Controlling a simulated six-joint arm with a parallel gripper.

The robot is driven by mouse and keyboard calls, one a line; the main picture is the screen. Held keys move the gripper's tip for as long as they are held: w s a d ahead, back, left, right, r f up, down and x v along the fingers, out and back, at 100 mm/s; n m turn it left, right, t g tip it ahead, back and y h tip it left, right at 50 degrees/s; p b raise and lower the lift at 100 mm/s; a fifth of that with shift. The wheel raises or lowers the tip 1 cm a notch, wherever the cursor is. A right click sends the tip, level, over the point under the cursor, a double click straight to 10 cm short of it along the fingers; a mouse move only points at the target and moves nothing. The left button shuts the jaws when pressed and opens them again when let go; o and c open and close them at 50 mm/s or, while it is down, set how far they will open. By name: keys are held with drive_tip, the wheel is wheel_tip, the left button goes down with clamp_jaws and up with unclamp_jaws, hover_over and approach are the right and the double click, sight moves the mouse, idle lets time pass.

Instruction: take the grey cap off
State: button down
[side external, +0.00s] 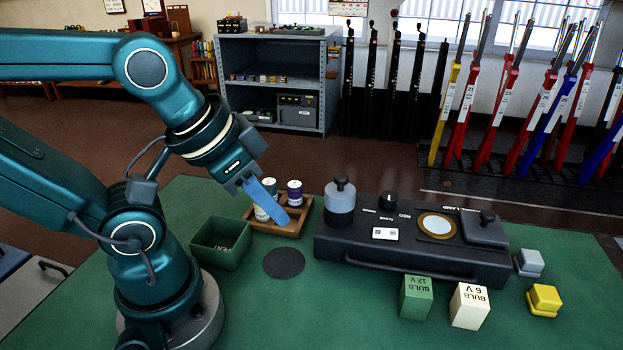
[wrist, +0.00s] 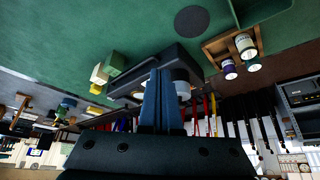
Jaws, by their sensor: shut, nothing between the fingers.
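A blue-grey jar (side external: 340,208) with a dark grey knobbed cap (side external: 340,187) stands upright at the left end of a dark lamp case (side external: 420,262). The cap sits on the jar. My gripper (side external: 281,221) is shut and empty, its blue fingers slanting down in front of the wooden tray, left of the jar and apart from it. In the wrist view the shut fingers (wrist: 161,73) partly cover the case (wrist: 152,66) and the jar (wrist: 182,88).
Green (side external: 415,297) and cream (side external: 469,306) bulb boxes stand in front. A grey block (side external: 529,263) and a yellow block (side external: 544,300) lie right. Cloth around the dark disc (side external: 284,263) is clear.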

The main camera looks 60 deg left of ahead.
drive_tip(key=c, duration=1.5)
unclamp_jaws()
drive_tip(key=shift+c, duration=0.2)
drive_tip(key=o, duration=1.5)
drive_tip(key=shift+o, duration=0.2)
wheel_tip(320, 180, up, 3)
drive_tip(key=g, duration=0.3)
hover_over(339, 177)
drive_tip(key=s+d, duration=0.2)
drive_tip(key=w+a+f, duration=0.1)
drive_tip(key=f+g, duration=0.1)
drive_tip(key=shift+w+a+f, duration=0.35)
drive_tip(key=shift+a, duration=0.05)
drive_tip(key=shift+f, duration=0.35)
drive_tip(key=shift+w+a+f, duration=0.1)
drive_tip(key=shift+w+f, duration=0.05)
drive_tip(key=shift+f, duration=1.1)
drive_tip(key=shift+w+f, duration=0.1)
drive_tip(key=shift+f, duration=1.1)
